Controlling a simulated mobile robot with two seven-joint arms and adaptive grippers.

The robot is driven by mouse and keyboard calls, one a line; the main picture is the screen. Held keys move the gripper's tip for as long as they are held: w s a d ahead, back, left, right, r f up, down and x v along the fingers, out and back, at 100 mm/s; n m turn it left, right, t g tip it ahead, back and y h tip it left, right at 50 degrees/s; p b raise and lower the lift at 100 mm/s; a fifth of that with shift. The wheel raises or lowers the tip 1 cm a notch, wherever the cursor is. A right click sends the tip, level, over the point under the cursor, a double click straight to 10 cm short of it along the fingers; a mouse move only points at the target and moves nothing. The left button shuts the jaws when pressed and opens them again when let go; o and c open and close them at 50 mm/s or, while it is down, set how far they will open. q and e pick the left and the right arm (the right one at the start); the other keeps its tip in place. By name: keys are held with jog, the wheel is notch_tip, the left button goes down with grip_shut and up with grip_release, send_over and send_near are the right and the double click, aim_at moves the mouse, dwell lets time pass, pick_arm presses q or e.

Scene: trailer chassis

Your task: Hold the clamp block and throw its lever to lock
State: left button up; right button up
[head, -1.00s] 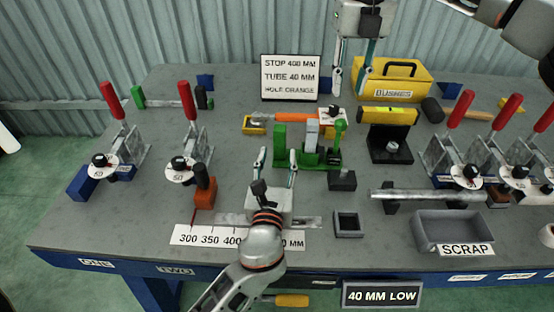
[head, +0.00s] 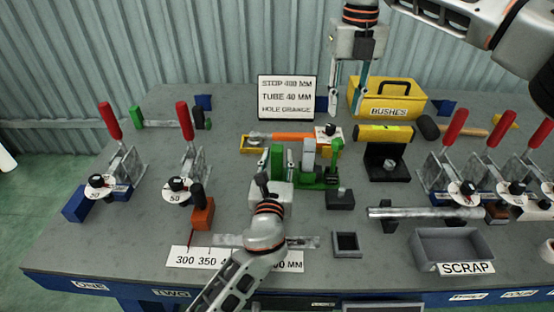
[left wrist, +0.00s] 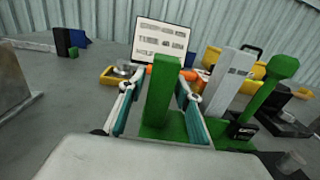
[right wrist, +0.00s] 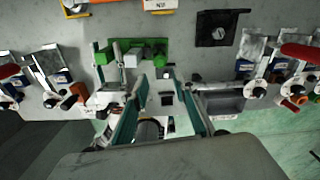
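The clamp block is a green fixture (head: 318,180) mid-table with an upright green post (head: 277,160), a grey block (head: 308,155) and a green lever (head: 335,158) standing upright at its right. In the left wrist view the green post (left wrist: 160,95) stands between the fingers of my left gripper (left wrist: 158,108), which is open around it with gaps at both sides. The lever (left wrist: 270,85) shows at the right there. My right gripper (head: 347,105) is open and empty, above the table behind the lever. The right wrist view shows the fixture (right wrist: 130,58) beyond its parted fingers (right wrist: 160,110).
A yellow BUSHES box (head: 385,100) and a sign (head: 287,100) stand behind. Red-handled clamps (head: 185,150) stand left and right. A tube (head: 430,212), a SCRAP tray (head: 450,245) and a small dark block (head: 340,199) lie to the right. An orange-handled tool lies behind the fixture.

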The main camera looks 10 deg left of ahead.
pick_arm(q)
grip_shut()
pick_arm(e)
jog(key=shift+a, duration=0.1)
grip_shut()
jog(key=s+a+m+t, duration=0.2)
jog(key=s+a+m, duration=0.3)
jog(key=m, duration=0.6)
jog(key=shift+s+a+r+m+h, duration=0.3)
jog(key=shift+s+r+h, duration=0.1)
jog(key=shift+s, duration=0.8)
